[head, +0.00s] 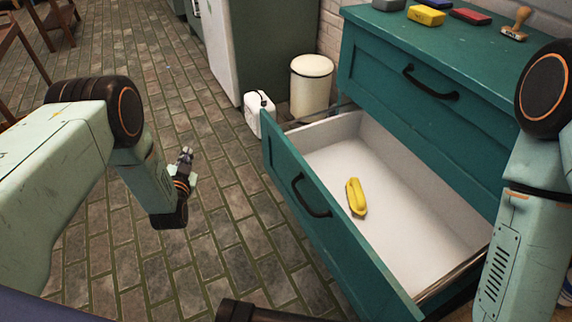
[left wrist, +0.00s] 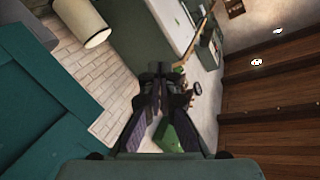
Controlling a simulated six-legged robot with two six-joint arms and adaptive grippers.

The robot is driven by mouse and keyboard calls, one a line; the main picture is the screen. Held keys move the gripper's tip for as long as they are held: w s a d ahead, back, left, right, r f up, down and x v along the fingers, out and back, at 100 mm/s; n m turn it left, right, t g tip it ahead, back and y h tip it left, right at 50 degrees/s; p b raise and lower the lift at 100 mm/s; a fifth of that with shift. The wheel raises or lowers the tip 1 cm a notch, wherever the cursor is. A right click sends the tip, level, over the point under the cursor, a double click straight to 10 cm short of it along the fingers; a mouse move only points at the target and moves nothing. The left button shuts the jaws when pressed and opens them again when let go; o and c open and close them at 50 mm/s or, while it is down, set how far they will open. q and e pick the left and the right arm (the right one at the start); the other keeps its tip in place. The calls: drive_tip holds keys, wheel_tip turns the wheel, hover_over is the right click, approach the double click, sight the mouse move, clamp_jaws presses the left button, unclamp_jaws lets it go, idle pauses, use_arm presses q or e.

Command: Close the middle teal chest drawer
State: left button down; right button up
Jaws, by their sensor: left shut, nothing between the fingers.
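The teal chest (head: 436,112) stands at the right in the head view. Its middle drawer (head: 292,187) is pulled far out, with a black handle (head: 310,196) on its front and a white inside. A yellow banana (head: 356,197) lies in the drawer. My left gripper (head: 186,156) is in the air over the brick floor, left of the drawer front and apart from it. It is shut and empty, and its dark fingers also show in the left wrist view (left wrist: 160,78). The chest shows at the left of that view (left wrist: 35,100). My right gripper is out of view.
A white bin (head: 312,88) and a small white box-like object (head: 259,113) stand behind the drawer. A yellow block (head: 426,15), a red block (head: 471,16) and a stamp (head: 517,23) are on the chest top. The floor left of the drawer is clear.

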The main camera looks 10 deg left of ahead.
use_arm(q)
drive_tip(key=d+r+m+t+h, duration=0.1)
drive_tip(key=d+r+m+h, duration=0.1)
drive_tip(key=d+m+h, duration=0.5)
drive_tip(key=m+g+h, duration=0.6)
drive_tip(key=m+h, duration=0.6)
drive_tip(key=m, duration=0.6)
approach(297, 161)
drive_tip(key=shift+m, duration=0.3)
drive_tip(key=b+x, duration=0.4)
drive_tip(key=x, duration=0.1)
drive_tip(key=shift+d+f, duration=0.1)
drive_tip(key=shift+d, duration=0.15)
drive_tip(key=shift+w+d+b, duration=0.3)
drive_tip(key=shift+w+d, duration=0.15)
drive_tip(key=shift+d, duration=0.1)
